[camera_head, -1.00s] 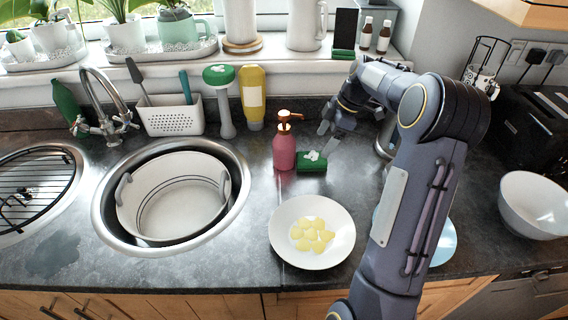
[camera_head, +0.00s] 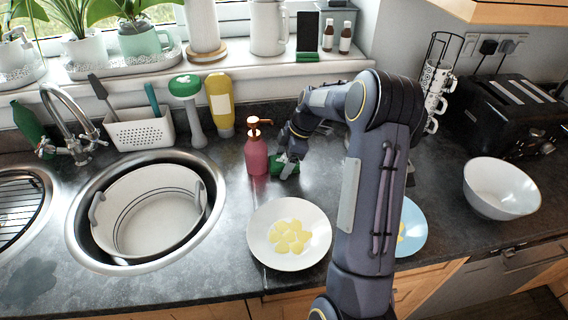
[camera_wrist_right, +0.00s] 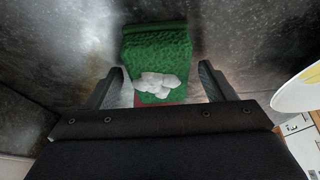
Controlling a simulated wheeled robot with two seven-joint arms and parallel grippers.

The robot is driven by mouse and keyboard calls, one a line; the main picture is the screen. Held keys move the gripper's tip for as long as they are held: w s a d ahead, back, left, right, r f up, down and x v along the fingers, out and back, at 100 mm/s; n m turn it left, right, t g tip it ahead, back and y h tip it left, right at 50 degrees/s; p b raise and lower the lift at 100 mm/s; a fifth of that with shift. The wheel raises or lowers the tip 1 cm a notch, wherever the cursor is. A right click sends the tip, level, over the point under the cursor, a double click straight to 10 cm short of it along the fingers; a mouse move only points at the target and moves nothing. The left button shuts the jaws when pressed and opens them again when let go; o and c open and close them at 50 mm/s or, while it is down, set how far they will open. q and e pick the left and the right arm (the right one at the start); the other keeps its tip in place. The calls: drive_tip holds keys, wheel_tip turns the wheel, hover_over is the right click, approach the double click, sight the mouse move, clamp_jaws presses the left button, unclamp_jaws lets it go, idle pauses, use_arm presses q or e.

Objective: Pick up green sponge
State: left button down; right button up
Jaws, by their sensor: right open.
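The green sponge (camera_head: 286,166) lies on the dark counter just right of the red soap dispenser (camera_head: 257,152). It has a pale patch on top. In the right wrist view the sponge (camera_wrist_right: 155,50) lies ahead, with its near end between the open fingers. My right gripper (camera_head: 286,163) is at the sponge in the head view and partly covers it. In the right wrist view the gripper (camera_wrist_right: 160,85) has its fingers apart, one on each side of the sponge, with gaps visible. My left gripper is not in view.
A blue plate (camera_head: 411,228) is partly behind my arm. The sink with a white tub (camera_head: 150,208) is at left. A white bowl (camera_head: 501,188) and toaster (camera_head: 515,110) stand at right.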

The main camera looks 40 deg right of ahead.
drive_tip(key=shift+f, duration=0.2)
drive_tip(key=shift+c, duration=0.5)
drive_tip(key=c, duration=0.9)
drive_tip(key=shift+c, duration=0.2)
